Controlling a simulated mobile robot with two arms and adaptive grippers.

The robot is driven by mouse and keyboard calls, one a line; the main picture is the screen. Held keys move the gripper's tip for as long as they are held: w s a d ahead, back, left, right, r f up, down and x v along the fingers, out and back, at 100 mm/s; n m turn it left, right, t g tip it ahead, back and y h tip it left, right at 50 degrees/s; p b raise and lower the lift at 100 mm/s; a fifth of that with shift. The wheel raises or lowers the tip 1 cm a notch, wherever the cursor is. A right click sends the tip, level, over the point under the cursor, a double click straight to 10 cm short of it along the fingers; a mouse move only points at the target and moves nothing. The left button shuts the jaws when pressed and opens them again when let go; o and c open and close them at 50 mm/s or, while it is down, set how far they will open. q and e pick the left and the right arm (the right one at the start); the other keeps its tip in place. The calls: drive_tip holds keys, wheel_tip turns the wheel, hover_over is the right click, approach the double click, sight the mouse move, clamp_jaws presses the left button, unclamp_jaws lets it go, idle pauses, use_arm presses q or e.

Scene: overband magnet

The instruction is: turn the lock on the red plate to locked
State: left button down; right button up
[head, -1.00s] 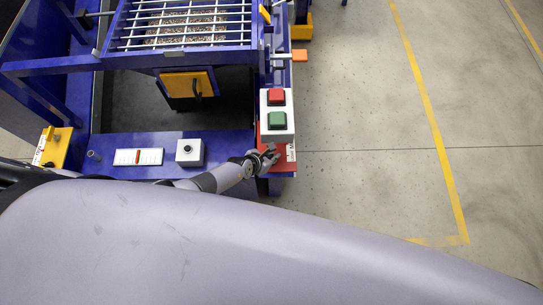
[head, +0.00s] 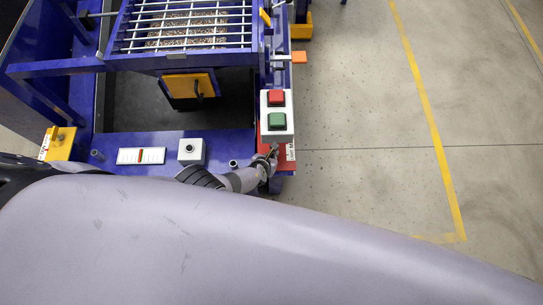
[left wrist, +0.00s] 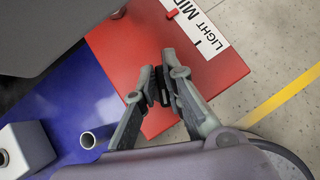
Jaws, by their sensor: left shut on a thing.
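The red plate (head: 285,166) lies at the right end of the blue frame, just below a white box. In the left wrist view the red plate (left wrist: 117,42) fills the middle and bears a white label with black letters, partly cut off. My left gripper (head: 272,156) is over the plate. In the left wrist view my left gripper (left wrist: 161,82) is shut on the small black lock (left wrist: 155,92), with a finger on either side. The fingers hide part of the lock, and its marked position cannot be read. My right gripper is not in view.
The white box with a red button (head: 276,98) and a green button (head: 277,119) stands right behind the plate. Open floor lies to the right.

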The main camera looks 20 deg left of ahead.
use_arm(q)
drive_tip(key=shift+n+y, duration=0.3)
drive_tip(key=shift+n+y, duration=0.4)
drive_tip(key=shift+n, duration=0.2)
drive_tip(key=c, duration=2.1)
unclamp_jaws()
drive_tip(key=shift+w, duration=0.1)
drive_tip(key=o, duration=0.5)
drive_tip(key=shift+d, duration=0.1)
